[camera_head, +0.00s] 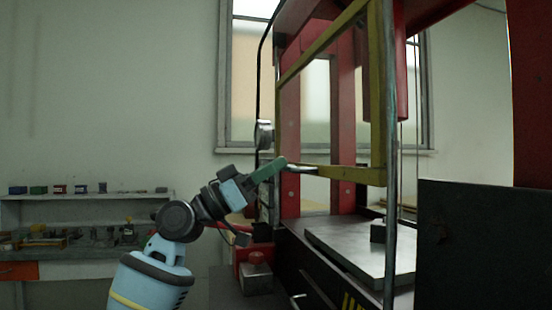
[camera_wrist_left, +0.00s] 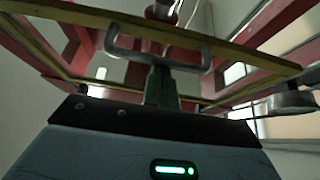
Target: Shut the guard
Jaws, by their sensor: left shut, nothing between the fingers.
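The guard is a yellow frame (camera_head: 345,173) on the red press, raised with its lower bar above the press bed. A grey metal handle (camera_head: 302,169) is fixed to that lower bar. In the left wrist view the guard (camera_wrist_left: 235,47) spans the top, with the U-shaped handle (camera_wrist_left: 185,66) on it. My left gripper (camera_head: 281,162) has green fingers, shut and empty, at the handle's near end. In the left wrist view the fingertips (camera_wrist_left: 159,70) meet the handle's bar in the picture; I cannot tell whether they touch. My right gripper is not in view.
The grey press bed plate (camera_head: 350,245) lies below the guard with a small block on it. A dark panel (camera_head: 485,245) stands at right. Shelves (camera_head: 85,215) with small items stand at the left wall.

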